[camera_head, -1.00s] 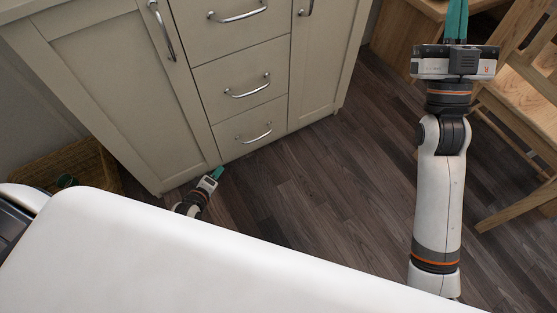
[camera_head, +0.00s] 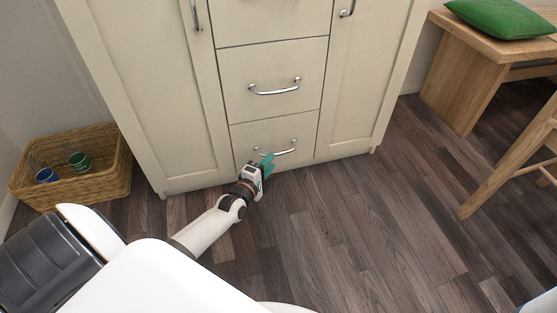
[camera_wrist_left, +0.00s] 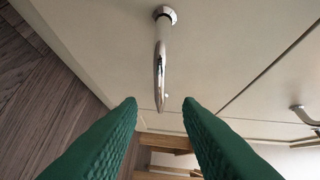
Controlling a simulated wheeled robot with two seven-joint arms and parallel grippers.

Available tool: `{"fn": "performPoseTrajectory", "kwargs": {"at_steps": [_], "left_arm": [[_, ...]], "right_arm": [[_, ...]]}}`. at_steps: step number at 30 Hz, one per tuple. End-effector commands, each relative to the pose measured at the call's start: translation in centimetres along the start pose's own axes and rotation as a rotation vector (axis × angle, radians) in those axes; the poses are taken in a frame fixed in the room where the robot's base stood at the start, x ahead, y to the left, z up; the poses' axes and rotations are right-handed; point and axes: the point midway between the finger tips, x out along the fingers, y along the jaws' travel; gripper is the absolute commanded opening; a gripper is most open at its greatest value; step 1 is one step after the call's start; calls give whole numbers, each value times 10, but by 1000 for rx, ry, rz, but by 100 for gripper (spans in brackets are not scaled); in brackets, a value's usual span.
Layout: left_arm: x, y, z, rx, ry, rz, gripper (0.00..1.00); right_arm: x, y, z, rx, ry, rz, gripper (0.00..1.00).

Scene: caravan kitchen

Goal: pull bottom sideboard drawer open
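The cream sideboard's bottom drawer (camera_head: 306,131) is shut, its front flush with the cabinet. Its curved chrome handle (camera_head: 276,152) shows just above and beside my left gripper (camera_head: 266,163). In the left wrist view the bottom drawer's handle (camera_wrist_left: 160,60) stands out from the front, ahead of the gap between my green fingers. My left gripper (camera_wrist_left: 160,103) is open and empty there, with the handle's near end close to the fingertips. I cannot tell whether they touch. My right gripper is out of view.
The middle drawer (camera_head: 290,72) above is shut, between two shut cabinet doors. A wicker basket (camera_head: 100,185) with cups stands on the floor at the left. A wooden bench (camera_head: 470,75) with a green cushion (camera_head: 505,17) is at the right. The wood floor (camera_head: 350,230) in front is clear.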

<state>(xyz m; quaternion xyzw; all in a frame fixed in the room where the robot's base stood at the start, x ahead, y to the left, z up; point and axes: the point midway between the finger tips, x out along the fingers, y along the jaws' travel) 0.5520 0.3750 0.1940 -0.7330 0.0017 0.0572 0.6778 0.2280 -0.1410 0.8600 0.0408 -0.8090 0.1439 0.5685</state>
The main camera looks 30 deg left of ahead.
Motion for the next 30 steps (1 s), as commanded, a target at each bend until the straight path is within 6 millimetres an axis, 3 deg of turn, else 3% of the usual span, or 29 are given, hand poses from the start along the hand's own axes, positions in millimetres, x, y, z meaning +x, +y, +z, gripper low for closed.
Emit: {"fn": "performPoseTrajectory", "kwargs": {"at_steps": [3,9,21,23,27,30], "left_arm": [[25,5,0,-1,-1,-3,32],[51,3,0,0,0,-2,32],[59,1,0,1,0,2,32],[59,1,0,1,0,2,25],[59,1,0,1,0,1,2],[59,1,0,1,0,2,0]], "right_arm": [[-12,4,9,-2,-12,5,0],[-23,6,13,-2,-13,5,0],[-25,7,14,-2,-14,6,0],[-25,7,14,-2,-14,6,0],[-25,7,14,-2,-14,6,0],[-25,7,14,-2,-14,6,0]]}}
